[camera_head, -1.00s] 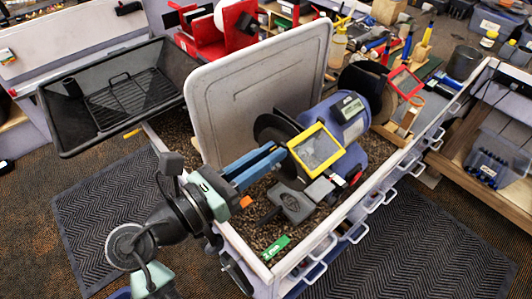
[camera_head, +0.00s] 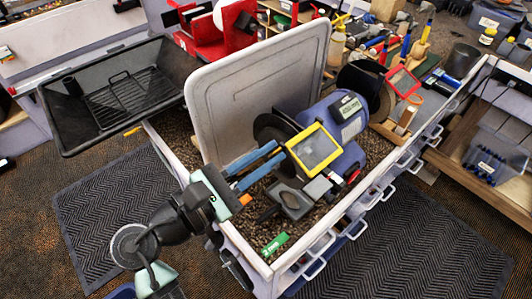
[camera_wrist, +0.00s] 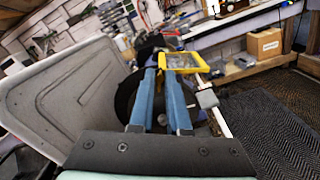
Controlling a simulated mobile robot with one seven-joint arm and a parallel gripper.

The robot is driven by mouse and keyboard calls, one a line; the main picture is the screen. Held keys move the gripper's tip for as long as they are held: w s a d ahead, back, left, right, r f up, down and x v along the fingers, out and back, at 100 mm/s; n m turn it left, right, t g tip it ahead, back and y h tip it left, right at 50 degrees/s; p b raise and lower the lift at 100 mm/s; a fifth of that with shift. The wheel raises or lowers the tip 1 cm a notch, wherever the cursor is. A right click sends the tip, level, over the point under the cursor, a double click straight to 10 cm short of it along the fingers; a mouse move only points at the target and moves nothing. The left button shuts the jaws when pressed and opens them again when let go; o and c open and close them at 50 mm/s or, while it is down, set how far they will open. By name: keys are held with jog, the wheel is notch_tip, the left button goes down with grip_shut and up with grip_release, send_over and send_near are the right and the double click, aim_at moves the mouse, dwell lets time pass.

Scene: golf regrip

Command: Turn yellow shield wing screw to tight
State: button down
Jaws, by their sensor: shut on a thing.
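The yellow-framed shield (camera_head: 314,148) is tilted in front of the near wheel (camera_head: 275,134) of the blue bench grinder (camera_head: 346,118). My gripper (camera_head: 281,153) reaches in from the lower left, with its two blue fingertips at the shield's left edge. In the wrist view the fingers (camera_wrist: 160,70) run forward close together, with a narrow gap, up to the yellow shield (camera_wrist: 182,62). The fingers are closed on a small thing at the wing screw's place. The wing screw itself is hidden by the fingertips or too small to make out.
A large grey panel (camera_head: 255,85) stands upright just left of the grinder. A grey tool rest (camera_head: 290,199) lies below the shield. A red-framed shield (camera_head: 404,83) is at the far wheel. A green piece (camera_head: 274,244) lies on the gravel near the bench's front edge.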

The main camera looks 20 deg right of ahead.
jog(key=m+b, duration=0.1)
jog(key=m, duration=0.2)
jog(key=m+b, duration=0.1)
jog(key=m, duration=0.2)
jog(key=shift+s+f+m+b, duration=0.1)
jog(key=shift+f+m+b, duration=0.1)
jog(key=shift+m+b, duration=2.1)
jog(key=shift+m, duration=0.9)
jog(key=c, duration=0.9)
grip_release()
